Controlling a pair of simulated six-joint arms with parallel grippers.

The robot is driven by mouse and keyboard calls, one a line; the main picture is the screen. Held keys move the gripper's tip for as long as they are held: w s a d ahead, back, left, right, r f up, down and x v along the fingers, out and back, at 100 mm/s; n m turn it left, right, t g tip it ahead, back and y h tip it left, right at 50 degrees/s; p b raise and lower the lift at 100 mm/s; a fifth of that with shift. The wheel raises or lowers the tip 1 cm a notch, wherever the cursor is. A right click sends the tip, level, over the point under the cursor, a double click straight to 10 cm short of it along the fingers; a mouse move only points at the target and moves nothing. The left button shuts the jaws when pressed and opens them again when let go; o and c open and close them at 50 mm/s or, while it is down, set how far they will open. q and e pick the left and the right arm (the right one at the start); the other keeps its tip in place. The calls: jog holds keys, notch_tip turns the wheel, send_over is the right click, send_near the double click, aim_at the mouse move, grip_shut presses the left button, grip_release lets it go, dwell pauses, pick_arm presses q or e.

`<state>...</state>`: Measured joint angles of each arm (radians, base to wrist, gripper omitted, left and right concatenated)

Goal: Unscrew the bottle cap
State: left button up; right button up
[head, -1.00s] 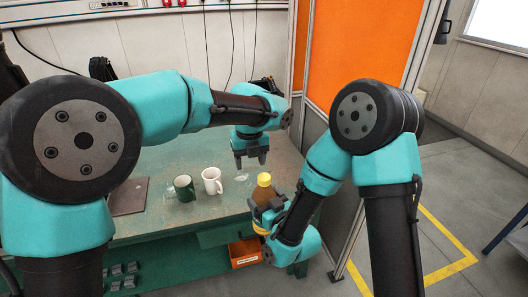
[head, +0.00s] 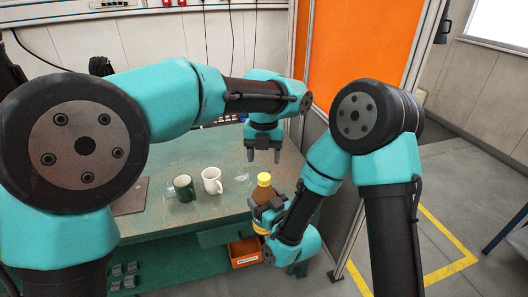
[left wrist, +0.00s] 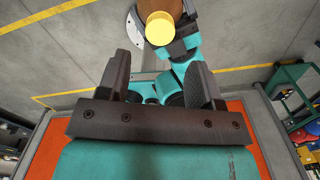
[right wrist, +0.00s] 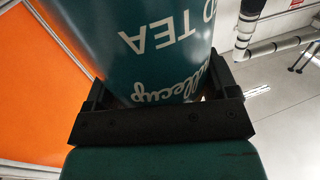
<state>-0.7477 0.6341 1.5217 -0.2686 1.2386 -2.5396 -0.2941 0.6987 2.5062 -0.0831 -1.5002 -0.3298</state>
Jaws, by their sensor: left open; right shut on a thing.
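A brown bottle with a yellow cap (head: 264,178) is held roughly upright in front of the table's right part. My right gripper (head: 264,211) is shut on the bottle's body; its label (right wrist: 165,45) fills the upper part of the right wrist view. My left gripper (head: 264,156) is open and empty, pointing down above and behind the bottle. In the left wrist view the cap (left wrist: 160,28) lies beyond the open fingers (left wrist: 160,85), apart from them. The cap sits on top of the bottle.
A green mug (head: 183,188) and a white mug (head: 212,181) stand on the green table (head: 160,222) left of the bottle. A dark flat plate (head: 131,196) lies further left. An orange bin (head: 244,252) is below the table edge. An orange panel (head: 358,45) stands behind right.

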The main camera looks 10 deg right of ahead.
aim_at(264, 177)
pick_arm(q)
jog(key=shift+f, duration=3.6)
